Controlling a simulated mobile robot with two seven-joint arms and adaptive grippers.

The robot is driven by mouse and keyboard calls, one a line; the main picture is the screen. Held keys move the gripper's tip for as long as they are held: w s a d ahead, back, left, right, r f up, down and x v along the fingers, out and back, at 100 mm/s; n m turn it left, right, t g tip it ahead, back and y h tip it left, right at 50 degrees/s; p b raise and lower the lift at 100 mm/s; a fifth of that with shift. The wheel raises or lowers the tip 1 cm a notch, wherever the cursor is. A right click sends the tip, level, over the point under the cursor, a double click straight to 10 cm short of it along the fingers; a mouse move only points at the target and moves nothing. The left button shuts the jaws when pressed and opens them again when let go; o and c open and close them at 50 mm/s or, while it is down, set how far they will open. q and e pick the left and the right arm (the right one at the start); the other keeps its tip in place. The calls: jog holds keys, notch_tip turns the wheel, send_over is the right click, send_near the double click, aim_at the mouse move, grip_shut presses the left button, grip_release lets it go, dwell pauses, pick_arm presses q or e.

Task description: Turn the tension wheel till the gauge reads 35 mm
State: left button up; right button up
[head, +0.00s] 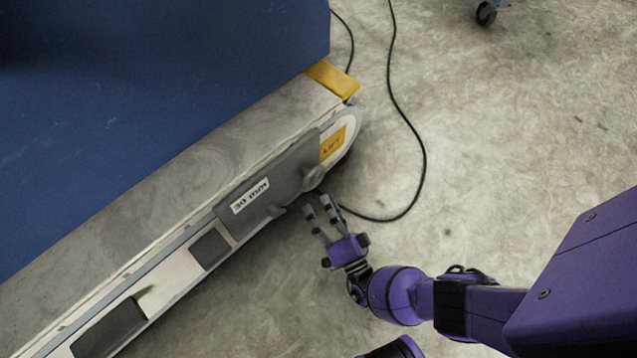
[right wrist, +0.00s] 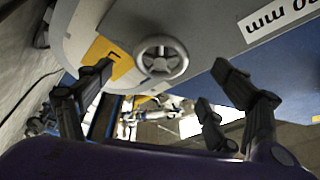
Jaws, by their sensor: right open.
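The tension wheel is a small grey spoked handwheel (right wrist: 161,58) on the side of the machine, near its rounded end. In the head view the wheel (head: 315,176) shows edge-on. A white label (head: 250,196), upside down in the picture, appears to read 30 mm on the grey side plate. In the right wrist view only part of this label (right wrist: 278,20) shows. My right gripper (head: 318,207) is open and empty, just below and apart from the wheel. In the right wrist view the wheel lies between and beyond its spread fingers (right wrist: 165,82). My left gripper is out of view.
The long grey conveyor-like bed (head: 190,185) runs diagonally beside a large blue housing (head: 150,90). A black cable (head: 421,150) loops over the concrete floor (head: 520,130). Floor to the right is mostly clear.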

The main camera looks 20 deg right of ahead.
jog(key=shift+v, duration=1.95)
